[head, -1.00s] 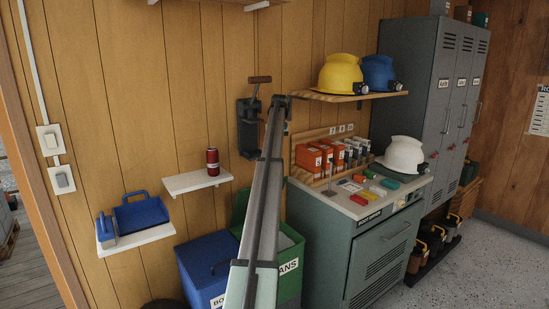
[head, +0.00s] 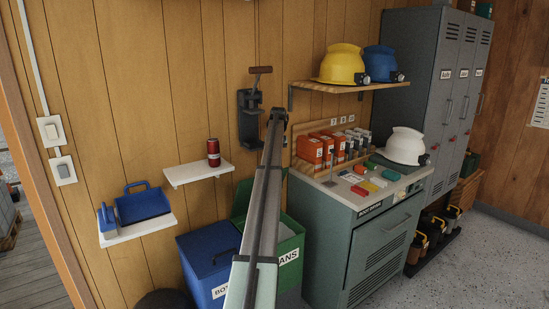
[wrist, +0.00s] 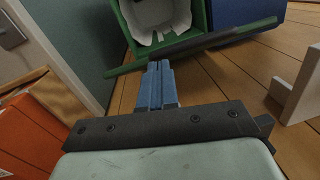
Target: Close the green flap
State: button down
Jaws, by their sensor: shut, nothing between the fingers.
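The green flap (head: 241,198) stands open and upright by the wall behind the green bin (head: 290,272), partly hidden by my arm in the head view. In the wrist view the flap (wrist: 232,37) shows nearly edge-on as a dark green bar across the top, beside the bin's rim (wrist: 125,28) and its pale liner. My gripper (wrist: 156,66) is shut and empty, its blue fingertips pointing at the flap's edge. The tips look very close to the flap; I cannot tell if they touch. In the head view my fingers are hidden behind my arm.
A blue bin (head: 205,267) stands left of the green one. A grey cabinet (head: 365,250) stands to the right. A small shelf (head: 190,175) with a red can (head: 213,153) and a dark wall bracket (head: 249,125) are on the wall nearby.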

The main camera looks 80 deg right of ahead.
jog(key=s+a+f+t+h, duration=0.4)
jog(key=s+a+f, duration=0.7)
jog(key=a+f, duration=0.1)
jog(key=s+a+f+t+h, duration=0.2)
jog(key=f, duration=0.8)
jog(key=s+a+f+t+h, duration=0.2)
jog(key=s+f, duration=0.1)
jog(key=f, duration=0.7)
jog(key=shift+n, duration=0.4)
jog(key=shift+a, duration=0.1)
jog(key=v, duration=1)
jog(key=shift+s+f, duration=0.25)
jog(key=shift+s, duration=0.05)
jog(key=shift+a, duration=0.1)
